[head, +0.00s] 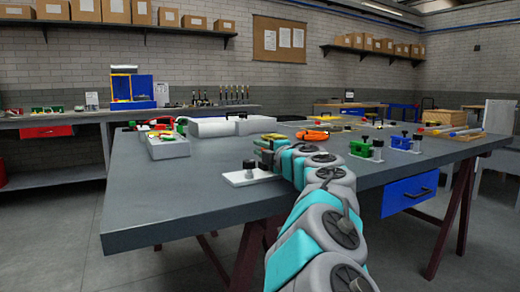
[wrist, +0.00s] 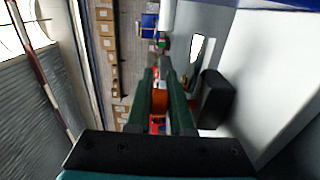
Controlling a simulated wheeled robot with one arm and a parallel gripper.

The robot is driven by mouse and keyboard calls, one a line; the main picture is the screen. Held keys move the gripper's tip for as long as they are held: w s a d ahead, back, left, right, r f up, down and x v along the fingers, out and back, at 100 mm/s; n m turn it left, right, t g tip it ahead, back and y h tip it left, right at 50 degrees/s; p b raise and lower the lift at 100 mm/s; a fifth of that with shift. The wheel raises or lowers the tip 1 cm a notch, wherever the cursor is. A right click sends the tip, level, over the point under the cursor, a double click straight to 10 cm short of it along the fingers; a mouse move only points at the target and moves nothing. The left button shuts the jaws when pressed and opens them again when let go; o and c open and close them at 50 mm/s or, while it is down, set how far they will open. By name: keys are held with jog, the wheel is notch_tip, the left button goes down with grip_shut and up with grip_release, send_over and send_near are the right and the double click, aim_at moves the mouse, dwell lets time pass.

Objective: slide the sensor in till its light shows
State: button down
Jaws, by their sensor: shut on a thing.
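My gripper (head: 268,146) is over the near part of the grey workbench in the head view, just above a white plate (head: 238,179) with a black-topped post (head: 249,166). In the wrist view the dark green fingers (wrist: 161,92) are shut on an orange piece (wrist: 160,101), which I take to be the sensor. A grey part shows beyond it near the fingertips. A black block (wrist: 214,99) stands close to the right of the fingers. The fingertips cover whatever lies ahead, so I cannot tell whether the sensor touches a holder. I cannot make out a light.
The bench's front left is clear.

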jog(key=shift+w+d+f+p, duration=0.15)
jog(key=shift+w+d+p, duration=0.15)
jog(key=shift+d, duration=0.1)
jog(key=c, duration=1.1)
grip_release()
jog(key=shift+s, duration=0.1)
jog(key=shift+v, duration=0.95)
jog(key=shift+b+v, duration=0.35)
jog(key=shift+v, duration=2.6)
